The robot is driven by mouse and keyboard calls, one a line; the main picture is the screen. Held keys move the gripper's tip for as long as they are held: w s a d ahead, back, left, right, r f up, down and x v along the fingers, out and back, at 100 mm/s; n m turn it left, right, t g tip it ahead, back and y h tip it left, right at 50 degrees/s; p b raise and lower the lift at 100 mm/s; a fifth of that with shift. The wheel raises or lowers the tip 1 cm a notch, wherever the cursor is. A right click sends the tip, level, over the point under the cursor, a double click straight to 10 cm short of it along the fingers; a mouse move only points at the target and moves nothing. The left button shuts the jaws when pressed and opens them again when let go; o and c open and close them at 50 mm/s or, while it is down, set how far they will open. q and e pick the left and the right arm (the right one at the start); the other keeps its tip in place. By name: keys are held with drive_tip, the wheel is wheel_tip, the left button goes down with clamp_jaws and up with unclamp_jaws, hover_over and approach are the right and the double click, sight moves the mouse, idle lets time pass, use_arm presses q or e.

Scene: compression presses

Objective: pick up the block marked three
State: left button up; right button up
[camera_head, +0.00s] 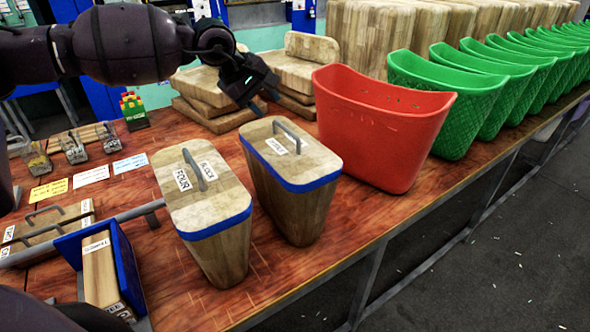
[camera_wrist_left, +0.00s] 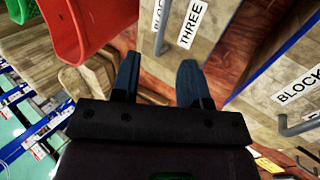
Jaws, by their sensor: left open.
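The block marked three (camera_head: 304,206) is a tapered wooden block with a blue band and a grey bar handle on top. It stands upright on the table between block four and the red bin. Its label is hard to read in the head view, but THREE reads clearly on the block in the left wrist view (camera_wrist_left: 217,22). My left gripper (camera_head: 266,103) is open and empty, above and behind the block, apart from its handle. In the left wrist view the gripper's two fingers (camera_wrist_left: 158,70) are spread, with the handle just beyond them. My right gripper is not in view.
Block four (camera_head: 218,250) stands close on the left, with a similar handle. A red bin (camera_head: 380,130) stands close on the right, then a row of green bins (camera_head: 450,105). Stacked wooden pieces (camera_head: 205,88) lie behind. A blue tray (camera_head: 128,262) sits at lower left.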

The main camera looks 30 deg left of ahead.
sight(285, 128)
use_arm(q)
drive_tip(key=x, duration=0.4)
drive_tip(key=shift+s+f, duration=0.1)
drive_tip(key=shift+w+d+f, duration=0.15)
drive_tip(key=shift+w+f, duration=0.15)
drive_tip(key=shift+f, duration=0.15)
drive_tip(key=shift+w+d+f, duration=0.2)
drive_tip(key=shift+w+f, duration=0.05)
drive_tip(key=shift+f, duration=0.3)
drive_tip(key=p+x, duration=0.1)
drive_tip(key=x, duration=0.2)
drive_tip(key=shift+w+d+f, duration=0.1)
drive_tip(key=shift+w+f, duration=0.1)
drive_tip(key=shift+f, duration=0.15)
clamp_jaws()
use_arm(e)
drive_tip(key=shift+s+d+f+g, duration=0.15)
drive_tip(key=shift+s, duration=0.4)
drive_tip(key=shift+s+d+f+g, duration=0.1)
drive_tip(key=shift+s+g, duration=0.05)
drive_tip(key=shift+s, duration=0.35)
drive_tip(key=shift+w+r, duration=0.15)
